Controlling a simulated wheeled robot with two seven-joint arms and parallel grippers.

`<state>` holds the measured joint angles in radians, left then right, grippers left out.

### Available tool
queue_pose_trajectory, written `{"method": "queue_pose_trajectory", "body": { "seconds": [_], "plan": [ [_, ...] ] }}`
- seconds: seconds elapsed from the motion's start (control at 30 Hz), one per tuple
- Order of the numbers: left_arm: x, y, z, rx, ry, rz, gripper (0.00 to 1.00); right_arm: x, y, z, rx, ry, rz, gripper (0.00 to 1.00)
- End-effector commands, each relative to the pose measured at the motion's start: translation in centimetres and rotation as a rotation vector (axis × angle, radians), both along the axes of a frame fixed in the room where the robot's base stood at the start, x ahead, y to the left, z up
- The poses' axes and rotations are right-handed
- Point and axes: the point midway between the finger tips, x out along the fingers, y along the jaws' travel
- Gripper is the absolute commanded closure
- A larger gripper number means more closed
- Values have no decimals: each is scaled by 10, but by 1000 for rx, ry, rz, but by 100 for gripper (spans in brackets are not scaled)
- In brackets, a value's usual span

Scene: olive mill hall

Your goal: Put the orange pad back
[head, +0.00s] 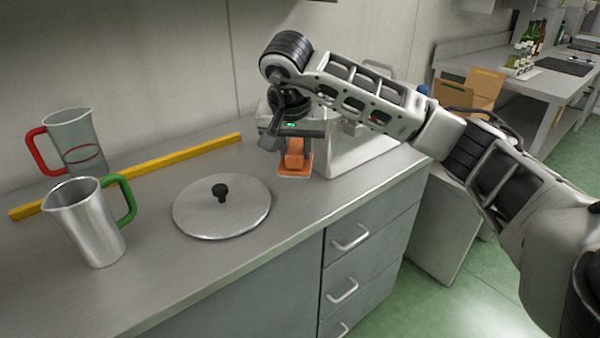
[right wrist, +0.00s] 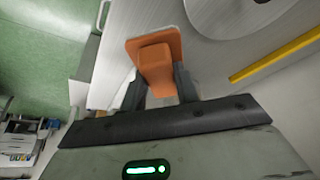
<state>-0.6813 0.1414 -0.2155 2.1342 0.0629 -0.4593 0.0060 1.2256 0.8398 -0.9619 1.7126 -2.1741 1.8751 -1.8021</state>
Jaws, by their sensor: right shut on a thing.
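The orange pad (head: 295,167) has a flat plate at the bottom and a block-shaped grip on top. My right gripper (head: 295,146) is shut on that grip and points down over the counter, near its back. In the right wrist view, the pad (right wrist: 153,52) sits between the two dark fingers (right wrist: 160,88), its plate beyond the fingertips. Whether the plate touches the counter or hangs just above it, I cannot tell. My left gripper is not in view.
A round metal lid (head: 222,208) with a black knob lies left of the pad. A yellow bar (head: 150,168) runs along the back. A green-handled metal jug (head: 88,225) and a red-handled jug (head: 78,140) stand left. A pale machine (head: 355,150) stands close right of the pad.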

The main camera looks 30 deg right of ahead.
Motion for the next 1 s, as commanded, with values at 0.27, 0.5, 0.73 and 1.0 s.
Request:
{"method": "queue_pose_trajectory", "body": {
  "seconds": [0.27,0.5,0.73,1.0],
  "plan": [
    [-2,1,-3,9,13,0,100,30,-29,-45,0,1,1,88],
    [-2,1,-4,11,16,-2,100,39,-36,-58,1,0,1,88],
    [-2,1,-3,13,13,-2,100,41,-39,-90,1,2,5,88],
    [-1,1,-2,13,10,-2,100,42,-39,-93,0,-2,5,88]
  ]
}}
